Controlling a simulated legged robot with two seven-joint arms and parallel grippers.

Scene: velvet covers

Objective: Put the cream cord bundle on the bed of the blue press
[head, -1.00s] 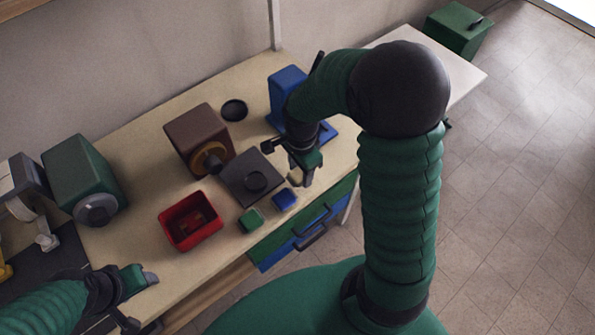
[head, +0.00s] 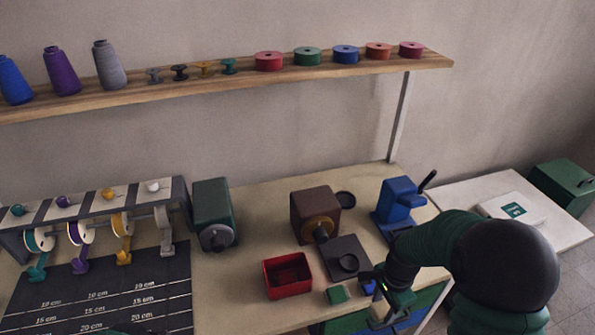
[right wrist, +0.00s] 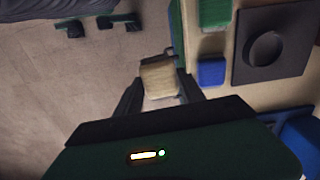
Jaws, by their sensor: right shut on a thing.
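The cream cord bundle (right wrist: 160,79) is between the two fingers of my right gripper (right wrist: 158,90) in the right wrist view. The gripper is shut on it, with the floor behind it, beside the table's front edge. The blue press (head: 396,200) stands at the back right of the table with a dark lever. My right arm covers part of its base. A blue corner of it shows in the right wrist view (right wrist: 299,132).
A green bundle (head: 338,294) and a blue bundle (head: 369,287) lie near the front edge beside a dark plate (head: 340,252). A red bin (head: 287,276), brown machine (head: 313,207) and green machine (head: 212,205) stand to the left. A shelf with spools (head: 230,82) runs above.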

